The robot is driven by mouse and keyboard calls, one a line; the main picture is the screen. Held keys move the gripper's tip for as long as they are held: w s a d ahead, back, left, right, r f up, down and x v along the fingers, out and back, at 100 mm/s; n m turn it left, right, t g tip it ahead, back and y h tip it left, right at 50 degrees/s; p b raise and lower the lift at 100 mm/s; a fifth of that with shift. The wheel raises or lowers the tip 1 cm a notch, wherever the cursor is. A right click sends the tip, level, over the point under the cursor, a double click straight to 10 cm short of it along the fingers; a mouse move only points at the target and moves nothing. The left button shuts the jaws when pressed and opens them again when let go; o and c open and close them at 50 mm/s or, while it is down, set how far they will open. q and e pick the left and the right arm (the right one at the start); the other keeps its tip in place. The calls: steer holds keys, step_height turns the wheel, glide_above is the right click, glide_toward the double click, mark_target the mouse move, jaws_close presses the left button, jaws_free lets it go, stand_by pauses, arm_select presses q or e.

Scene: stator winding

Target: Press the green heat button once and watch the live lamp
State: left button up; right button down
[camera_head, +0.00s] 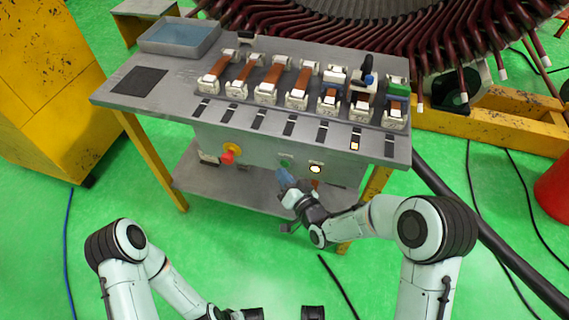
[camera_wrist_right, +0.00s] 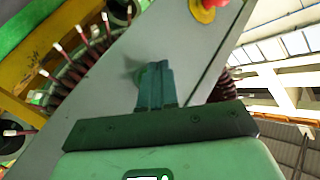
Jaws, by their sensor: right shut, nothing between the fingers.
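The green heat button (camera_head: 286,162) is on the grey front panel under the bench top. My right gripper (camera_head: 283,177) is shut and empty, with its fingertips just below the button in the head view. In the right wrist view the closed fingers (camera_wrist_right: 156,68) point at the panel and largely cover a greenish round part, likely the button. I cannot tell whether the tips touch it. A round pale lamp (camera_head: 316,168) right of the button looks lit. My left arm is at the lower left; its fingers are not seen.
A red stop knob on yellow (camera_head: 230,152) sits left of the button and also shows in the right wrist view (camera_wrist_right: 207,8). The bench top (camera_head: 180,72) carries a row of copper-coloured bars in clamps. A lower shelf (camera_head: 235,192) is below the panel.

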steer(key=shift+s+a+f+b, duration=0.1)
steer(key=shift+s+a+b, duration=0.15)
steer(key=shift+s, duration=0.55)
steer(key=shift+s+a+r+b, duration=0.15)
steer(key=shift+s+a, duration=0.15)
steer(key=shift+s, duration=0.5)
steer(key=shift+s+a+f+b, duration=0.15)
steer(key=shift+s+a+b, duration=0.1)
steer(key=shift+s, duration=0.55)
steer(key=s+d+f+g+h+p, duration=0.1)
steer(key=s+d+f+g, duration=0.25)
steer(key=f, duration=0.35)
steer(key=s+d+f+m+g+h, duration=0.1)
steer(key=s+d+f+g+h, duration=0.1)
steer(key=s+d+f, duration=0.3)
steer(key=s+d+f+g+h+p, duration=0.1)
steer(key=s+f+g, duration=0.15)
steer(key=f, duration=0.55)
steer(key=s+d+f+m+g, duration=0.1)
steer(key=s+f+g, duration=0.25)
steer(key=s, duration=0.55)
steer(key=s+d+f+g, duration=0.2)
steer(key=s+f+g, duration=0.15)
steer(key=s, duration=0.55)
step_height(320, 180, up, 10)
steer(key=p, duration=1.2)
steer(key=shift+s+a+r+g, duration=0.2)
steer(key=shift+s+r+g, duration=0.05)
steer(key=shift+s+g, duration=0.1)
